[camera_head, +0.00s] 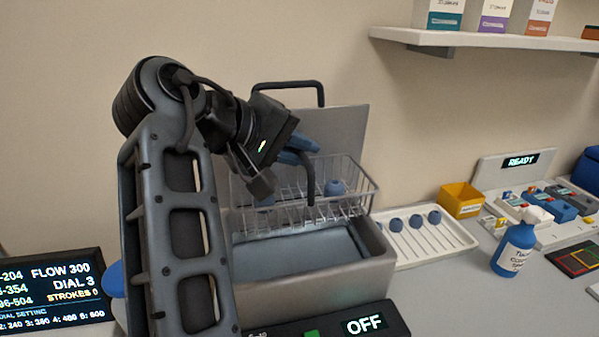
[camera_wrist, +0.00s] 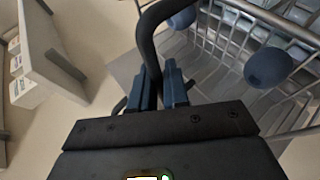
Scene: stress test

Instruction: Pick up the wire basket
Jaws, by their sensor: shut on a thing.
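The wire basket (camera_head: 352,178) is a silver mesh box with a black arched handle (camera_head: 308,185). It is at the open top of a grey tank (camera_head: 372,252) of blue-grey liquid, its mesh showing above the front rim. Rounded blue pieces (camera_head: 335,187) sit in it. My gripper (camera_head: 312,150) comes from the upper left with its blue fingers shut on the handle. In the wrist view the handle (camera_wrist: 149,45) passes between the fingers (camera_wrist: 161,78), and the basket (camera_wrist: 225,45) lies to the right. Whether its bottom touches anything is hidden.
A grey lid (camera_head: 345,125) stands upright behind the tank. A white rack (camera_head: 430,245) with blue pieces, a yellow box (camera_head: 460,200) and a blue bottle (camera_head: 515,248) are to the right. A display (camera_head: 50,290) is at left. A shelf (camera_head: 470,40) hangs upper right.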

